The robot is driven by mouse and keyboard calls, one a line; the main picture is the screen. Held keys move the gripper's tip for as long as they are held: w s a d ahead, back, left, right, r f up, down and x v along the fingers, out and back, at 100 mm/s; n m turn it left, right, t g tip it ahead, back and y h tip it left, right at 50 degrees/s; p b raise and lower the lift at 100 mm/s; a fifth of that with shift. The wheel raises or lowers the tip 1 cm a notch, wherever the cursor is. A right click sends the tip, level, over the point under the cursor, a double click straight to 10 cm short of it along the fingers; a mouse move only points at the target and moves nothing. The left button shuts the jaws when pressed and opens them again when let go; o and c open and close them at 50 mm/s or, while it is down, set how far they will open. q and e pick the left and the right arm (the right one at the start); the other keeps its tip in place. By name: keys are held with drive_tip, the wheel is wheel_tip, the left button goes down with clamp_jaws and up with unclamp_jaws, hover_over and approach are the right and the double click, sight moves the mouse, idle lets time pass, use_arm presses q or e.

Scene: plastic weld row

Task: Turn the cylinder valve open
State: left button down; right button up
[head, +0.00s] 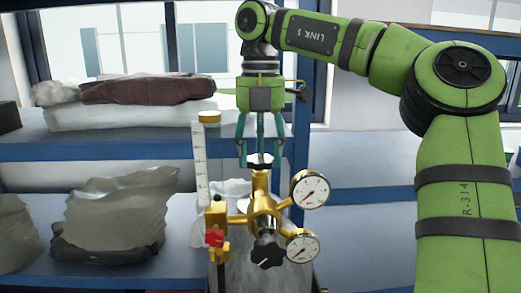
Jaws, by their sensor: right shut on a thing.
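A brass valve and regulator assembly (262,213) stands upright on top of a grey cylinder (262,275). A dark cylinder valve knob (259,160) sits at the top of the brass stem. My right gripper (259,163) points straight down from above. Its fingers are closed on the valve knob and partly hide it. Two round gauges are on the right side, an upper gauge (310,189) and a lower gauge (302,246). A black regulator knob (267,252) is at the front. My left gripper is not in view.
A clear flow tube (200,160) with a brass cap and a red knob (214,238) stand just left of the valve. Blue shelving (60,152) behind holds folded cloths (150,92) and plastic bags (118,210). The right-hand shelf (365,215) looks bare.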

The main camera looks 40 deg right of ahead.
drive_tip(key=shift+a+n, duration=0.1)
drive_tip(key=shift+n, duration=1)
drive_tip(key=n, duration=0.9)
drive_tip(key=shift+f, duration=0.1)
drive_tip(key=n, duration=0.6)
drive_tip(key=shift+s, duration=0.1)
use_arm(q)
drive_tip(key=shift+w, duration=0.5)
use_arm(e)
drive_tip(key=n, duration=0.6)
drive_tip(key=shift+n, duration=0.4)
